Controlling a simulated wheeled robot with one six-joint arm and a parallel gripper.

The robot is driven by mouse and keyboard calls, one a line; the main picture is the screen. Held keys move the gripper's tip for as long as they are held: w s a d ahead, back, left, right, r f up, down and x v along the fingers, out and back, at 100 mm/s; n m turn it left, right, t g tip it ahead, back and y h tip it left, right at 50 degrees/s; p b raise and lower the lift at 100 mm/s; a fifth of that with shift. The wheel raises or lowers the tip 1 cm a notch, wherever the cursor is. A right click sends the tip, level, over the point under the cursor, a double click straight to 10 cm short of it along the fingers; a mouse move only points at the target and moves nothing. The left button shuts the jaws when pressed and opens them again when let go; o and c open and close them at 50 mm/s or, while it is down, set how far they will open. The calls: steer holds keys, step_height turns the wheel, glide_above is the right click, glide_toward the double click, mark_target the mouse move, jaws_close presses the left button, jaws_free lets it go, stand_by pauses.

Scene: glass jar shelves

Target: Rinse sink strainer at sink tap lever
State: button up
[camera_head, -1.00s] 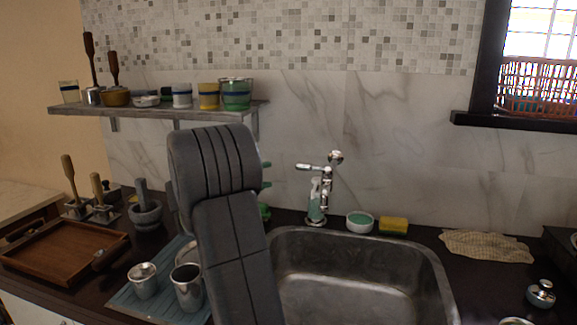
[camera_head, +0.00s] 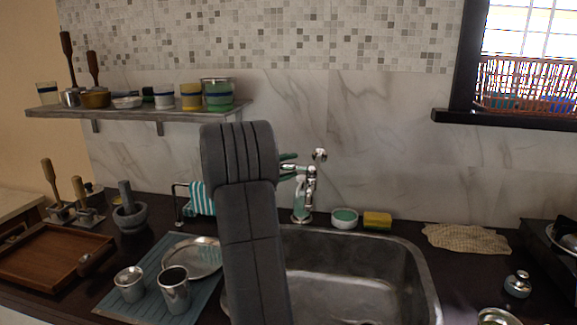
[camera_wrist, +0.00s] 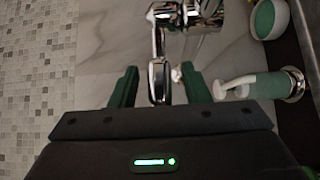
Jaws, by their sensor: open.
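The chrome sink tap (camera_head: 306,195) stands behind the metal sink (camera_head: 405,275). Its lever (camera_wrist: 157,82) shows in the wrist view between the two green fingers of my gripper (camera_wrist: 160,80). My gripper is open, with a gap on both sides of the lever; I cannot tell whether either finger touches it. In the head view my gripper (camera_head: 288,163) is at the tap's left side, mostly hidden behind my arm. A small knobbed metal piece (camera_head: 517,284) lies on the counter to the right of the sink; I cannot tell whether it is the sink strainer.
A white bowl (camera_head: 344,218) and a yellow sponge (camera_head: 377,220) sit behind the sink. A dispenser (camera_wrist: 262,86) stands close to the right finger in the wrist view. Metal cups (camera_head: 174,290) stand on a blue mat left of my arm. A cloth (camera_head: 467,238) lies at right.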

jaws_close()
steer(key=shift+f+b, duration=0.1)
steer(key=shift+b, duration=0.25)
steer(key=shift+s+f+n+t+y+b, duration=0.2)
steer(key=shift+n+t+y+b, duration=0.15)
steer(key=shift+b, duration=0.75)
steer(key=s+n+t+y+b, duration=0.1)
steer(key=t+b, duration=0.1)
steer(key=b, duration=0.3)
steer(key=shift+n+y, duration=0.35)
steer(key=shift+s+r+n+t+y+b, duration=0.25)
steer(key=shift+t+y+b, duration=0.2)
steer(key=shift+b, duration=0.55)
steer(key=shift+r, duration=0.1)
